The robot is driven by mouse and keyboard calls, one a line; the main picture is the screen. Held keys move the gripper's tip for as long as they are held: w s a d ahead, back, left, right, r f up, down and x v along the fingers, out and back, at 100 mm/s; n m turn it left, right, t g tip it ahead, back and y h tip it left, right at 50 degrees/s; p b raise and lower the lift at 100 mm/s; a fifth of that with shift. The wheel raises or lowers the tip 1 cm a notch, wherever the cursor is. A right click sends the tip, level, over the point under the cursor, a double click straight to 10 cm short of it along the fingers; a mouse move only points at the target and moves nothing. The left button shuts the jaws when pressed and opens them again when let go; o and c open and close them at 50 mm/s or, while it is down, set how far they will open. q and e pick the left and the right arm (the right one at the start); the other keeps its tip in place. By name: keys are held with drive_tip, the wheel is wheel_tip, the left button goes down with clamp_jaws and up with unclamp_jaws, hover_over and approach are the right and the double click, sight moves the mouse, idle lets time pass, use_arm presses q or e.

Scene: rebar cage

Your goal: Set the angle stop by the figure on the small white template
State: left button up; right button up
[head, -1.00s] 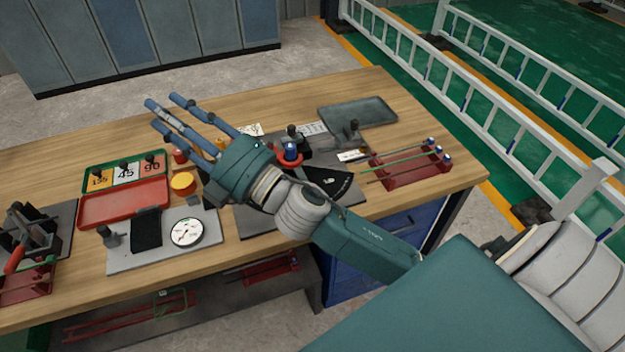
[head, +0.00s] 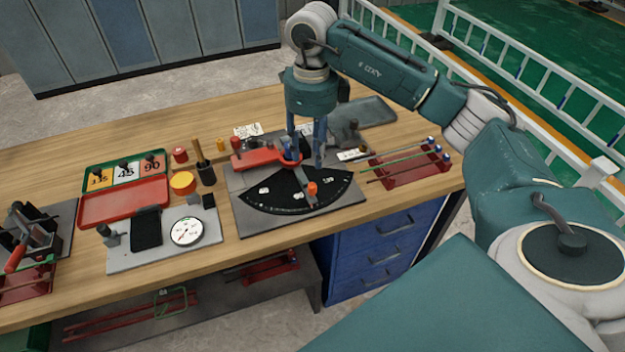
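The bending plate carries a black fan-shaped scale (head: 275,197) with small white labels, too small to read. The angle stop's orange-red knob (head: 312,188) is on the right part of the scale, at the end of a grey arm. My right gripper (head: 306,156) points down above the plate's back, near the blue-topped pivot, behind the knob and apart from it. Its fingers are spread and hold nothing visible. My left gripper is out of view.
A red lever (head: 255,158) lies at the plate's back. A red rack (head: 410,167) with rods stands to the right. A dial gauge (head: 187,231), red tray (head: 123,203) and yellow-topped cylinder (head: 183,183) are to the left.

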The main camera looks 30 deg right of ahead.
sight(312, 184)
drive_tip(key=f+p, duration=0.1)
drive_tip(key=f, duration=0.3)
drive_tip(key=f+p, duration=0.2)
drive_tip(key=f, duration=0.3)
drive_tip(key=shift+s+d+f, duration=0.1)
drive_tip(key=shift+d+f, duration=0.1)
drive_tip(key=shift+f, duration=0.65)
clamp_jaws()
